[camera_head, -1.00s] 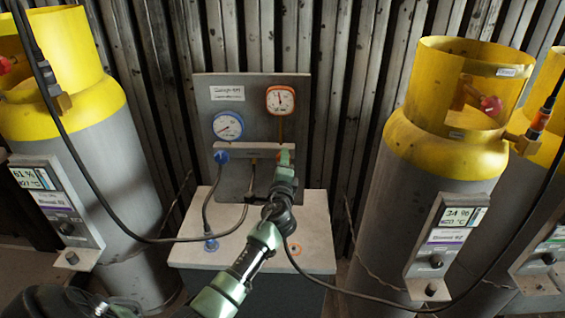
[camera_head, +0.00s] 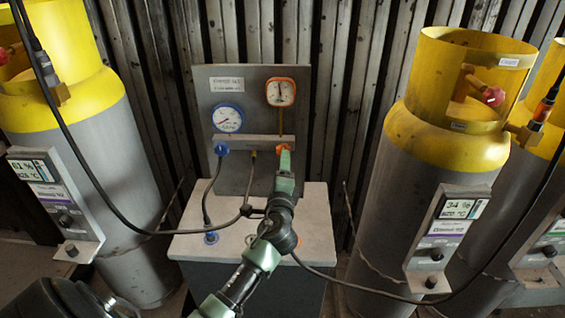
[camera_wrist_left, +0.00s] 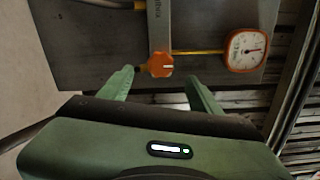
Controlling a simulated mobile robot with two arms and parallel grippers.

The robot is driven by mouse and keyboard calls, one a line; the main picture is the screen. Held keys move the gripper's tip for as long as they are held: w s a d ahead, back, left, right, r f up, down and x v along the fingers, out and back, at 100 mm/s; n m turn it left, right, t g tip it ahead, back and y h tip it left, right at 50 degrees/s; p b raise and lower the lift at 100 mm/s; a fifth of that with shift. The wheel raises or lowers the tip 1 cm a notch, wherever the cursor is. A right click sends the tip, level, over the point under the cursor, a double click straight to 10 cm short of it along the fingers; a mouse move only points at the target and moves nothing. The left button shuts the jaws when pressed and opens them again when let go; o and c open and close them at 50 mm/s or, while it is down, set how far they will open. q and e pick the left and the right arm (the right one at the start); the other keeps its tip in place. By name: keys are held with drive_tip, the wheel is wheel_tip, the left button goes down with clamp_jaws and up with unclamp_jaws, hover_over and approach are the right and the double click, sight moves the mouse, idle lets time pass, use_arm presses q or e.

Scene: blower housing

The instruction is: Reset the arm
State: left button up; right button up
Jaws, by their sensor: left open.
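My left gripper (camera_head: 284,170) is in front of the manifold bar (camera_head: 245,146) on the grey gauge panel (camera_head: 232,85). In the left wrist view its two green fingers (camera_wrist_left: 160,77) are spread, with nothing between them. An orange knob (camera_wrist_left: 160,65) with a white mark sits just beyond the fingertips, between their lines; it also shows in the head view (camera_head: 283,148), partly covered by the gripper. An orange-rimmed gauge (camera_head: 280,92) is above the knob, and a blue-rimmed gauge (camera_head: 227,118) is to its left. My right gripper is not in view.
The panel stands on a pale-topped block (camera_head: 315,225). Yellow-topped grey cylinders stand left (camera_head: 120,170) and right (camera_head: 420,190). A black hose (camera_head: 110,200) arcs from the left cylinder to the panel; another hose (camera_head: 370,294) runs low to the right.

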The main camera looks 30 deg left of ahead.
use_arm(q)
drive_tip(key=shift+s+d, duration=0.2)
drive_tip(key=shift+s, duration=0.15)
drive_tip(key=shift+f, duration=0.1)
